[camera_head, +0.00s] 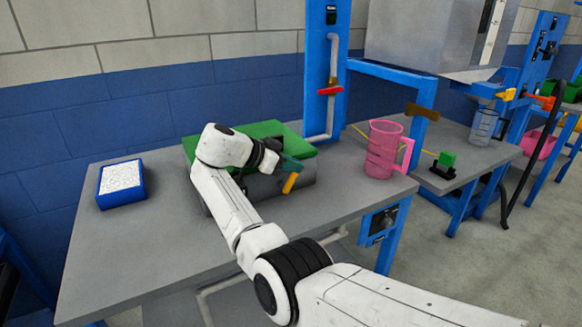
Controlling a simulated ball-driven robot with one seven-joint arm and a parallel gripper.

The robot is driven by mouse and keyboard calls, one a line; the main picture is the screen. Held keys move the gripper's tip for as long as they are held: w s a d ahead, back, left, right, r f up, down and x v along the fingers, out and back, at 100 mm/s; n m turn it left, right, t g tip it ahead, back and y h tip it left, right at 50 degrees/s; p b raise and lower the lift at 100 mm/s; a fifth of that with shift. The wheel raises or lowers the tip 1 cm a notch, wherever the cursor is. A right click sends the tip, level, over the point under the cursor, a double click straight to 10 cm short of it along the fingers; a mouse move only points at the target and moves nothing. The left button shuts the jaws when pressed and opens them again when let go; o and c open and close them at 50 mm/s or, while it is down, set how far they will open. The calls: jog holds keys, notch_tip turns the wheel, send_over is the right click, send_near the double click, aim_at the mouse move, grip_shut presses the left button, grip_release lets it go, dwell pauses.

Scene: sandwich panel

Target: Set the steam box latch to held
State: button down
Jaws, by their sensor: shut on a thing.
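The steam box is a grey box (306,172) with a green lid (268,130), standing on the near table. The lid lies down over the box. A yellow-orange handle (290,184), which looks like the latch, stands tilted at the box's front right. My gripper (289,170) reaches over the box from the left and is shut on this handle's upper end. My arm and wrist hide much of the box's front and part of the lid. The exact finger contact is too small to see clearly.
A blue tray of white grains (122,177) sits at the table's left. A pink jug (382,150) stands on the right, near a blue post with a pipe and red valve handle (330,91). Bare grey tabletop (145,250) lies at front left.

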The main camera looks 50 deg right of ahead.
jog(key=c, duration=1.2)
grip_release()
jog(key=v, duration=1.1)
